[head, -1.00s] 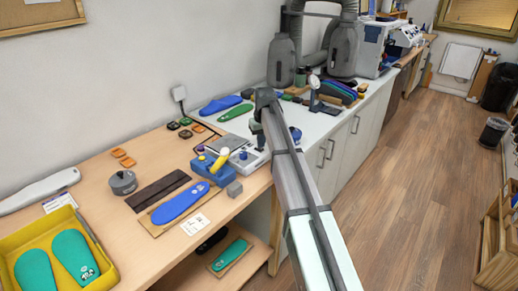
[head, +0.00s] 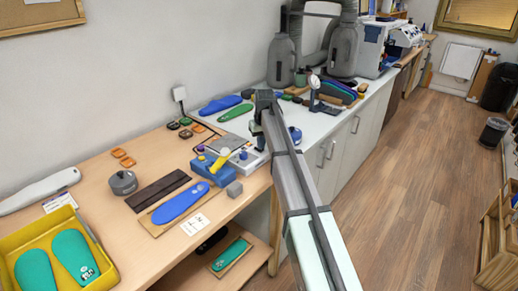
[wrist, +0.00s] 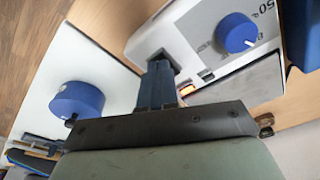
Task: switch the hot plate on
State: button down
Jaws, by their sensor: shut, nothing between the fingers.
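The hot plate (head: 252,160) is a white box with a flat grey top, standing near the right end of the wooden bench, partly hidden by my arm. In the wrist view its white casing (wrist: 145,40) carries a grey panel with a blue knob (wrist: 236,32) and part of a "50°" mark. A small orange-lit spot (wrist: 187,90) shows at the casing's edge, beside my fingers. My gripper (wrist: 160,64) is shut and empty, its fingertips at the casing; I cannot tell whether they touch it. In the head view my arm hides the fingertips.
Another blue knob-like thing (wrist: 77,100) stands on the white counter beside the hot plate. A blue insole (head: 180,203) lies nearer.

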notch_tip(320, 180, up, 7)
dwell(0.9)
jog(key=shift+d+f, duration=0.1)
jog(key=shift+f, duration=0.05)
